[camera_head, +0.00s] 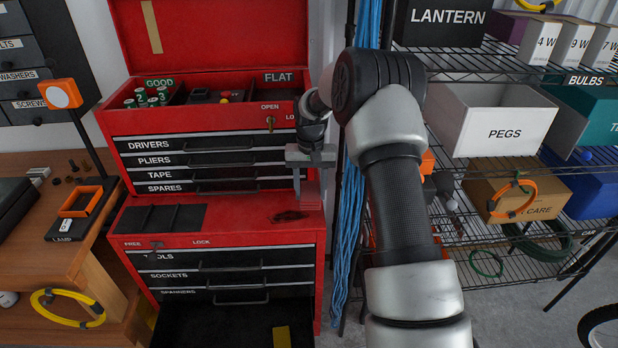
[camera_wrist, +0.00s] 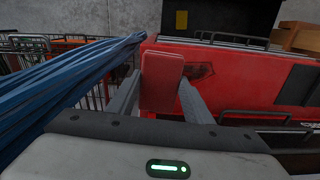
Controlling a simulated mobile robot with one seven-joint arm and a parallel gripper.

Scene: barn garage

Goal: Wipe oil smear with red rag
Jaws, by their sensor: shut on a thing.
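The red rag (camera_head: 309,194) is a small folded block held between the fingers of my gripper (camera_head: 307,178), which is shut on it. The rag is over the right end of the lower red chest's top (camera_head: 235,222). The dark oil smear (camera_head: 288,215) lies on that top, just left of and nearer than the rag. In the wrist view the rag (camera_wrist: 161,80) stands between the two fingers, and the smear (camera_wrist: 199,72) shows just right of it. Whether the rag touches the top is hard to tell.
Blue cords (camera_head: 350,225) hang close on the right of the chest. A wire shelf (camera_head: 480,235) with bins stands further right. The upper red toolbox (camera_head: 205,150) rises behind. A black mat (camera_head: 162,219) lies left on the chest top. The lowest drawer (camera_head: 235,325) is open.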

